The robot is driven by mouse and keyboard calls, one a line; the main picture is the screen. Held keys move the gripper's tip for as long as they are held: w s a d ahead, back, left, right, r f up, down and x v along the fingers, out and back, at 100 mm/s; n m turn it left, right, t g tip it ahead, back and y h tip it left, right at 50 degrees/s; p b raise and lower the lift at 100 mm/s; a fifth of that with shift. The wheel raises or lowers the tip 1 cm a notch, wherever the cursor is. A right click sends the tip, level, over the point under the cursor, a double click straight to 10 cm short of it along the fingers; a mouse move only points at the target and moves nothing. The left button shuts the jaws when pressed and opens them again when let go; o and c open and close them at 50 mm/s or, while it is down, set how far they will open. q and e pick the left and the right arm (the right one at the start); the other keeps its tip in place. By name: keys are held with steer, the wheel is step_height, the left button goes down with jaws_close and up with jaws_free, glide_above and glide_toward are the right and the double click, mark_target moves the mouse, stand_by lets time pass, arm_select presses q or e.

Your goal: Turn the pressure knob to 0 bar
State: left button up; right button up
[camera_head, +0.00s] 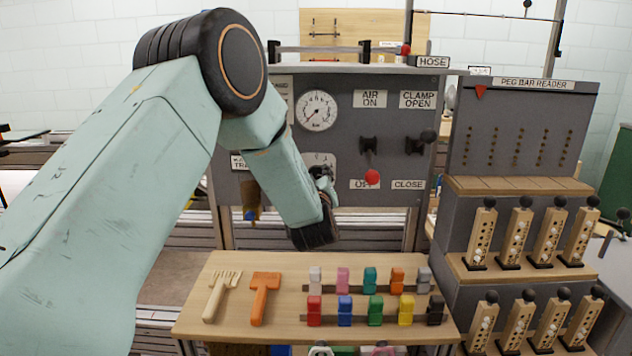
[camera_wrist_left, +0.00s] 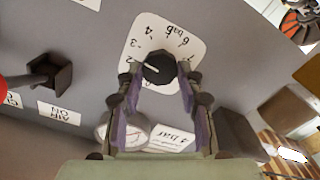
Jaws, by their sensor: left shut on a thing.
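The black pressure knob (camera_wrist_left: 159,68) sits on a white dial plate (camera_wrist_left: 185,48) in the left wrist view. Its white mark points left in that view, near the low numbers just below 3; the exact value is hard to read. My left gripper (camera_wrist_left: 158,84) has its two fingers on either side of the knob and is shut on it. In the head view my left gripper (camera_head: 324,184) is at the grey panel, covering the knob, with part of the dial plate (camera_head: 319,160) showing above. The round pressure gauge (camera_head: 317,111) has its needle pointing lower left. My right gripper is not in view.
Right of the dial are a red-balled air lever (camera_head: 371,177), down by OFF, and a clamp lever (camera_head: 427,137). A peg bar reader (camera_head: 522,120) stands at right.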

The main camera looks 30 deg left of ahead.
arm_select(q)
steer(key=n+b, duration=0.2)
steer(key=n, duration=0.2)
steer(key=shift+f+n, duration=0.1)
steer(key=shift+n, duration=0.2)
steer(key=n+b, duration=0.3)
steer(key=n, duration=0.1)
steer(key=shift+n, duration=0.3)
steer(key=n+b, duration=0.5)
steer(key=n, duration=0.1)
steer(key=shift+b, duration=0.35)
steer(key=n+b, duration=0.3)
steer(key=shift+w+r, duration=0.1)
steer(key=shift+r, duration=0.1)
steer(key=shift+r+n, duration=0.1)
steer(key=shift+n, duration=0.4)
steer(key=shift+b, duration=0.3)
steer(key=o, duration=1.1)
steer(key=shift+w, duration=0.1)
steer(key=shift+o, duration=0.3)
steer(key=shift+f, duration=0.2)
